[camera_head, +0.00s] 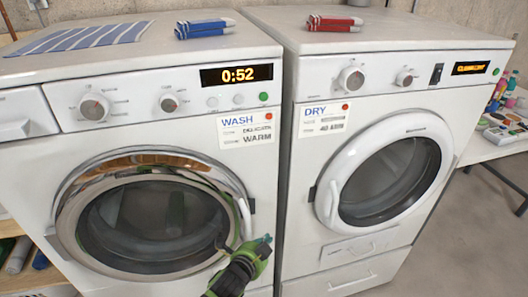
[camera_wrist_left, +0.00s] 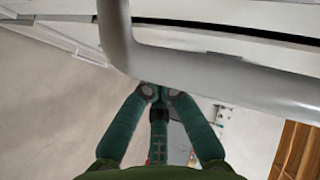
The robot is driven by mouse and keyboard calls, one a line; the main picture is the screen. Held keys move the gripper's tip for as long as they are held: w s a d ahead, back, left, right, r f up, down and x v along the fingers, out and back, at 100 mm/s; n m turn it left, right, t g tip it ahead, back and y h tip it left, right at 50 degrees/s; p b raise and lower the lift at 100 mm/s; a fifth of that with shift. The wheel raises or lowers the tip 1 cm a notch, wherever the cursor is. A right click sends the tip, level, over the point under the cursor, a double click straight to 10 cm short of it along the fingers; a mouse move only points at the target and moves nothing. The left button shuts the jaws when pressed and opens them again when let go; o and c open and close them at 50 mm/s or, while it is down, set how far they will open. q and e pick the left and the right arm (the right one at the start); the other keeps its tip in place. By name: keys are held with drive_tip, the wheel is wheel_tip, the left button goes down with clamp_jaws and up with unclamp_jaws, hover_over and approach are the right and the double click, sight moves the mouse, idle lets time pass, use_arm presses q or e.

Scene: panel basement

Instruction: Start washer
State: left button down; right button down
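The white washer (camera_head: 145,137) stands on the left, with a round front door (camera_head: 155,222). A copper-coloured band shows along the door ring's upper edge; I cannot tell whether the door is fully closed. Its display (camera_head: 237,75) reads 0:52. Two dials, a left one (camera_head: 94,107) and a right one (camera_head: 168,102), and a green button (camera_head: 263,97) are on its panel. My left gripper (camera_head: 262,243) is low beside the door's right edge, below the panel. In the left wrist view its green fingers (camera_wrist_left: 161,92) point at a pale curved bar (camera_wrist_left: 225,75); contact is unclear. My right gripper is out of view.
A white dryer (camera_head: 305,180) with a closed round door stands close on the right. A cluttered table (camera_head: 495,150) is at far right.

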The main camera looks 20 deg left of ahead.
sight(264, 97)
use_arm(q)
drive_tip(key=s+d+r+m+t+h+p, duration=0.1)
drive_tip(key=r+m+t+p, duration=0.1)
drive_tip(key=r, duration=1.7)
drive_tip(key=s+d+r+m+t+h+p, duration=0.1)
drive_tip(key=r+m+t, duration=0.4)
drive_tip(key=r, duration=1.5)
drive_tip(key=shift+s+d+r+p, duration=0.25)
drive_tip(key=shift+s+d+p, duration=0.4)
drive_tip(key=shift+d+p, duration=0.05)
drive_tip(key=shift+w+a+b, duration=0.1)
drive_tip(key=shift+w+a, duration=0.75)
drive_tip(key=shift+w, duration=0.4)
drive_tip(key=shift+w+a+b, duration=0.1)
drive_tip(key=shift+w+a, duration=0.7)
drive_tip(key=shift+w, duration=0.4)
drive_tip(key=shift+w+a+b, duration=0.1)
drive_tip(key=shift+w+a, duration=0.75)
drive_tip(key=shift+w, duration=0.4)
drive_tip(key=shift+w, duration=0.1)
drive_tip(key=shift+w+a, duration=0.2)
drive_tip(key=shift+w, duration=0.05)
